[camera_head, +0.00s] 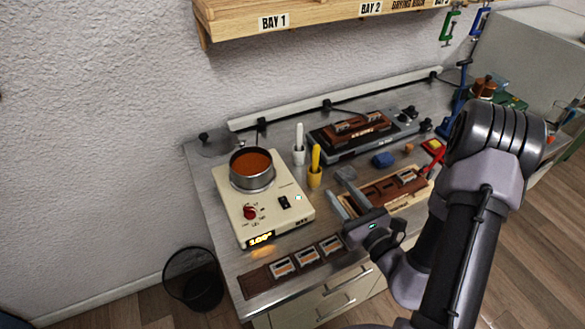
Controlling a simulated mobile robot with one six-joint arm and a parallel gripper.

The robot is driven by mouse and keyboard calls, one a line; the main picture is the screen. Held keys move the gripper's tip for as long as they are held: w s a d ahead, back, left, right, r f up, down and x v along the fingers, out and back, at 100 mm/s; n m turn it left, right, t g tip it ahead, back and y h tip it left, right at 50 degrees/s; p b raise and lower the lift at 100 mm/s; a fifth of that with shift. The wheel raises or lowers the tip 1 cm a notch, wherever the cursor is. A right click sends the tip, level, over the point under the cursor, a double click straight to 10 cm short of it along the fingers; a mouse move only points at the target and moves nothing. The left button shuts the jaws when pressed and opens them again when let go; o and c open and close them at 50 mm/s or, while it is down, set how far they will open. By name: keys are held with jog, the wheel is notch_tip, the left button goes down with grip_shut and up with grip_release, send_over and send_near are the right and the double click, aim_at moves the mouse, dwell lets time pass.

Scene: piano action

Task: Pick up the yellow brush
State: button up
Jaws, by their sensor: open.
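The yellow brush (316,158) stands upright in a small yellow cup (314,178) on the bench, just right of the hot plate. Its lower end is hidden in the cup. My gripper (341,189) is to the right of the yellow cup, with its grey fingers apart and nothing visible between them. I see a gap between the fingers and the cup in the picture; their height above the bench is hard to tell.
A cream hot plate (267,222) bears a pot of orange-brown liquid (252,169). A white brush (299,136) stands behind the yellow one. A wooden tray with brown parts (396,190) lies near my gripper. A strip with several parts (258,281) lies in front.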

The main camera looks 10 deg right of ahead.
aim_at(318, 159)
jog(key=x, duration=0.4)
jog(key=b+x, duration=0.1)
jog(key=x, duration=0.6)
jog(key=shift+w+d+f+b, duration=0.1)
jog(key=shift+w+d+b, duration=0.1)
jog(key=shift+w+b, duration=0.25)
jog(key=x, duration=0.2)
jog(key=b+x, duration=0.1)
jog(key=x, duration=0.2)
jog(key=shift+w+a+f, duration=0.2)
jog(key=shift+w, duration=0.1)
grip_shut()
